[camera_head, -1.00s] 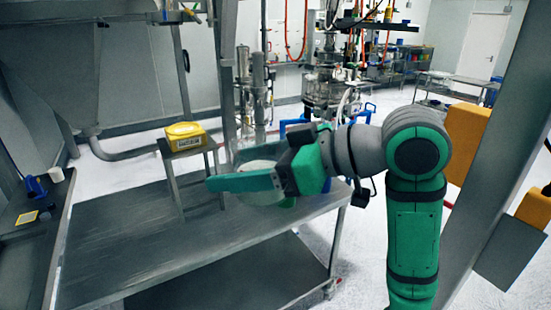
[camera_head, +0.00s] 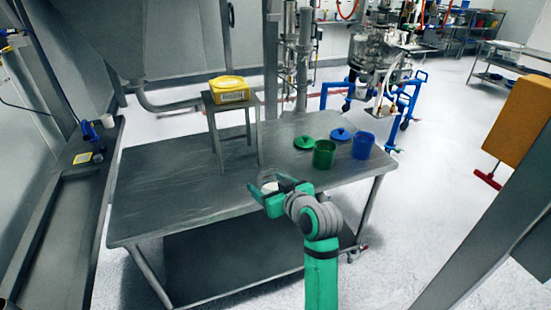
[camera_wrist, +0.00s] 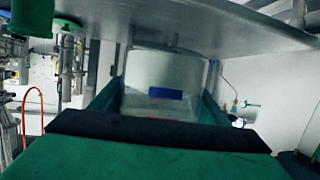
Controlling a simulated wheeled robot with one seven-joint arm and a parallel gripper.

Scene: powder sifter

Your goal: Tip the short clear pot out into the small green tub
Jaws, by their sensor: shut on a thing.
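The short clear pot (camera_head: 270,187) is between the fingers of my gripper (camera_head: 266,192), which is shut on it, over the front part of the steel table. The pot (camera_wrist: 160,72) fills the space between the fingers in the wrist view, with a blue patch on it. The small green tub (camera_head: 324,155) stands open on the table, to the right of and beyond my gripper, apart from the pot. A green thing, apparently the tub, shows at the top left of the wrist view (camera_wrist: 25,30). I cannot tell the pot's contents.
A green lid (camera_head: 304,142) and a blue lid (camera_head: 341,134) lie behind the tubs. A blue tub (camera_head: 363,146) stands right of the green one. A yellow tub (camera_head: 229,88) sits on a small stand (camera_head: 213,103). The left of the table (camera_head: 165,205) is clear.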

